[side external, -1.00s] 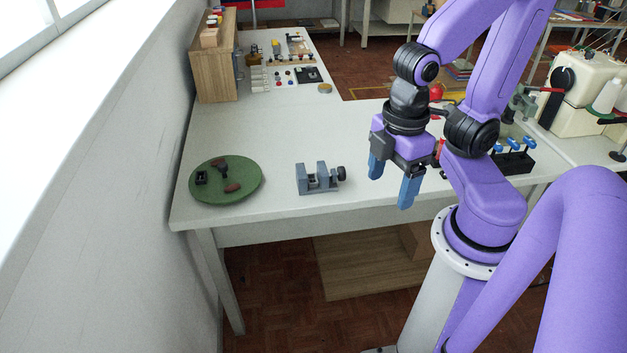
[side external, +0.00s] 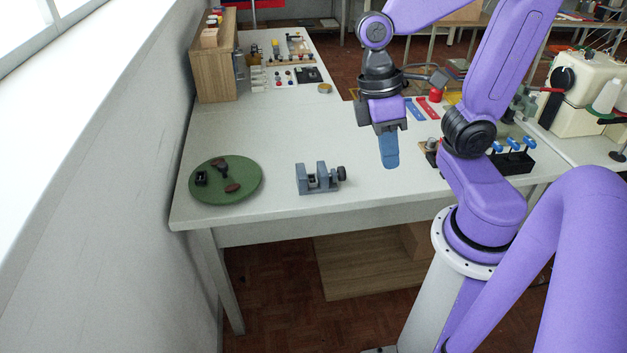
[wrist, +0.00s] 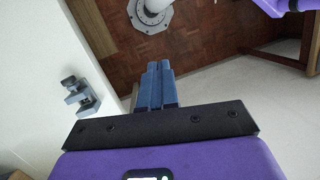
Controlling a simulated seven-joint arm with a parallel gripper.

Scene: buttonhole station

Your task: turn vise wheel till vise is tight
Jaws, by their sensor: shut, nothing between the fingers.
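The grey-blue vise (side external: 316,180) sits near the front edge of the white table in the side external view, its jaws apart with a gap between them. Its dark wheel (side external: 341,173) is on the right end. The vise also shows at the left of the wrist view (wrist: 80,97). My gripper (side external: 390,166) is above the table, to the right of the wheel and apart from it. Its blue fingers point down and are together, with nothing between them; they also show together in the wrist view (wrist: 156,80).
A round green mat (side external: 240,190) with small dark and brown parts lies left of the vise. A wooden shelf unit (side external: 215,70) stands at the back left. A black rack with blue handles (side external: 513,160) and a sewing machine (side external: 585,90) stand right. The table behind the vise is clear.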

